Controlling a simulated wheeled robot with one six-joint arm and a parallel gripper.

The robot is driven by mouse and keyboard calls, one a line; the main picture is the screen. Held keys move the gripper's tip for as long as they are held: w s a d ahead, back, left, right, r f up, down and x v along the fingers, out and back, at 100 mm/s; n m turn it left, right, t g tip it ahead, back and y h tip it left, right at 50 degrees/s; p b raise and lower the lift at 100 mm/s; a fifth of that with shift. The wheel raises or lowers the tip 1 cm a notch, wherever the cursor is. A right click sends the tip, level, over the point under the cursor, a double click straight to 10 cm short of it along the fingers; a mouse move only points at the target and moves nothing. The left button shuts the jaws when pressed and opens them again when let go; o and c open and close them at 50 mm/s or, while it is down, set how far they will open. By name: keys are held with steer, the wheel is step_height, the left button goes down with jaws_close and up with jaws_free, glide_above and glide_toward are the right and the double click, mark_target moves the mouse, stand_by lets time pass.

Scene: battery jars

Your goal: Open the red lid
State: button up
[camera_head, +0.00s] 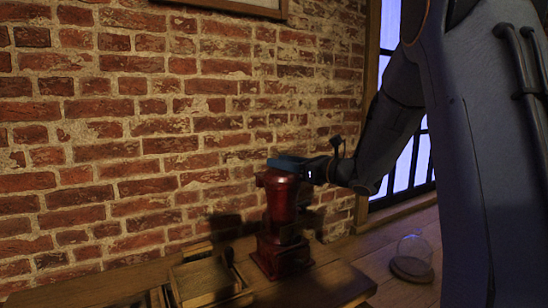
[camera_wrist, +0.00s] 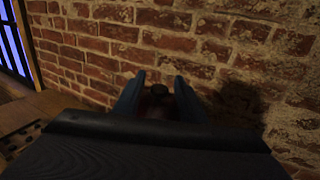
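A dark red jar (camera_head: 281,218) stands upright on a square red base on the wooden table, in front of the brick wall. Its red lid (camera_head: 274,178) is at the top, just under my blue gripper fingers (camera_head: 287,162) in the head view. In the wrist view, my gripper (camera_wrist: 158,80) has its two blue fingers apart, one on each side of a dark round knob. A gap seems to show between the knob and each finger. The lid looks seated on the jar. The fingers hide part of the lid's top, and the wrist view is dark there.
A wooden box with a dark handle (camera_head: 205,278) sits on the table, left of the jar. A clear glass dome on a round wooden base (camera_head: 411,268) stands at the right. The brick wall (camera_head: 120,130) is close behind the jar.

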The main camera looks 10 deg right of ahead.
steer(key=shift+p+x, duration=0.45)
steer(key=shift+x, duration=1.05)
steer(key=shift+c, duration=0.2)
steer(key=shift+a, duration=0.1)
jaws_close()
